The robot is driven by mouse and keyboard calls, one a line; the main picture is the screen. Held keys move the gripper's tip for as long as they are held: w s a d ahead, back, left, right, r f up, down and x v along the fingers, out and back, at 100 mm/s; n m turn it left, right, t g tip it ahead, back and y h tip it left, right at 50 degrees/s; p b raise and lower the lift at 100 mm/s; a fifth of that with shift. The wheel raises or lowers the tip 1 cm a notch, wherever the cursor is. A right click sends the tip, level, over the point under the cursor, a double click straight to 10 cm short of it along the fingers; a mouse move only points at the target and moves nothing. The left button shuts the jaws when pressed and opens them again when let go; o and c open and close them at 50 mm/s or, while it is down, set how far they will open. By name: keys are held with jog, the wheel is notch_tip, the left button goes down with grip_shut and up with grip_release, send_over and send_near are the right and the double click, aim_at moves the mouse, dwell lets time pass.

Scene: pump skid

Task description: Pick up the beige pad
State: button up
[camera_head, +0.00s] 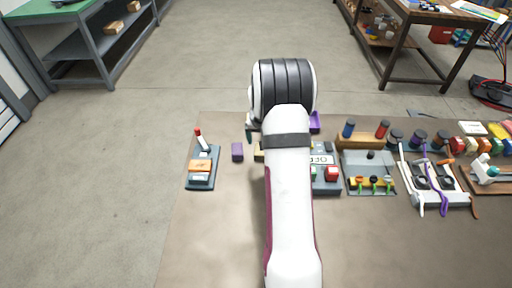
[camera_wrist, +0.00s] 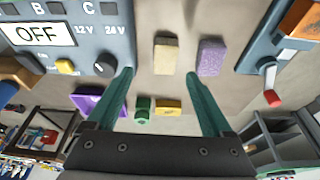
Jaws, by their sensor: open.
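The beige pad (camera_wrist: 166,55) lies on the table in the wrist view, ahead of and between the fingertips of my gripper (camera_wrist: 159,73). My gripper is open, with its green fingers spread wide and nothing between them. In the head view my arm hides most of the gripper and the area around the pad, so I cannot clearly make out the pad there. A purple pad (camera_wrist: 211,58) lies just right of the beige one, with a narrow gap between them; it also shows in the head view (camera_head: 237,152).
A panel reading OFF (camera_wrist: 38,33) stands left of the pads, and a red-tipped lever unit (camera_wrist: 271,72) stands right. A yellow block (camera_wrist: 168,107), a green piece (camera_wrist: 143,104) and a purple tray (camera_wrist: 88,103) are nearer the gripper. Bare table (camera_head: 215,240) lies at the front left.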

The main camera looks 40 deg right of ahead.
jog(key=x, duration=0.6)
jog(key=shift+w+a+f, duration=0.15)
jog(key=shift+w+f, duration=0.05)
jog(key=shift+w, duration=0.2)
grip_shut()
